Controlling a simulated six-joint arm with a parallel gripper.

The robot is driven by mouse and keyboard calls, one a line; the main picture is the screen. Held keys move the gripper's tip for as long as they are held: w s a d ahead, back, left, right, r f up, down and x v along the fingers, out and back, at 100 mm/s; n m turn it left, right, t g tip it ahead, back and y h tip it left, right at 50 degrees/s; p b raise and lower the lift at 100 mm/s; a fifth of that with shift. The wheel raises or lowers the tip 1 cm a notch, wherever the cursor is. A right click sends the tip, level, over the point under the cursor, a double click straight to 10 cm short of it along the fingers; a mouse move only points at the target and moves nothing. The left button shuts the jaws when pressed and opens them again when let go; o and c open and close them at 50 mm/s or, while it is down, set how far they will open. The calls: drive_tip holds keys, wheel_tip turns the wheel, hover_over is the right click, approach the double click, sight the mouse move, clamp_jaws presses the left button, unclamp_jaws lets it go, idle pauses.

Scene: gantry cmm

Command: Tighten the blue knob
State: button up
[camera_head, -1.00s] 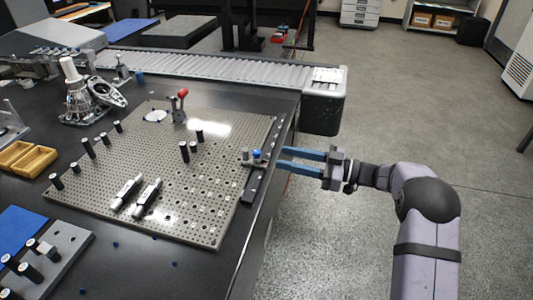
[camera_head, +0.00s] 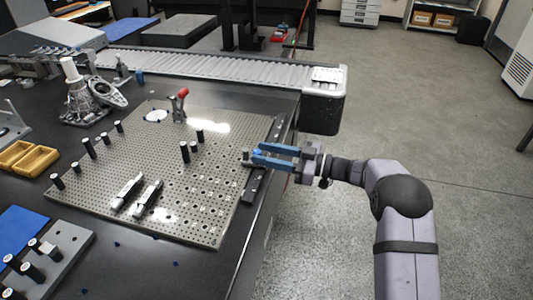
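The blue knob (camera_head: 256,153) sits at the right edge of the perforated fixture plate (camera_head: 215,205), on a small clamp (camera_head: 247,161). My gripper (camera_head: 255,156) reaches in from the right with its two long blue fingers level above the plate's edge. The fingers are apart, and their tips are at the knob, one on its far side and one on its near side. The knob is mostly hidden by the fingers, and I cannot tell whether they touch it.
A red-tipped toggle clamp (camera_head: 180,103) stands at the plate's back. Black posts (camera_head: 184,151) and two silver clamps (camera_head: 147,197) stand on the plate. A dark rail (camera_head: 257,183) runs along its right edge. A roller conveyor (camera_head: 220,68) lies behind. The floor at right is clear.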

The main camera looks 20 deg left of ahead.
clamp_jaws()
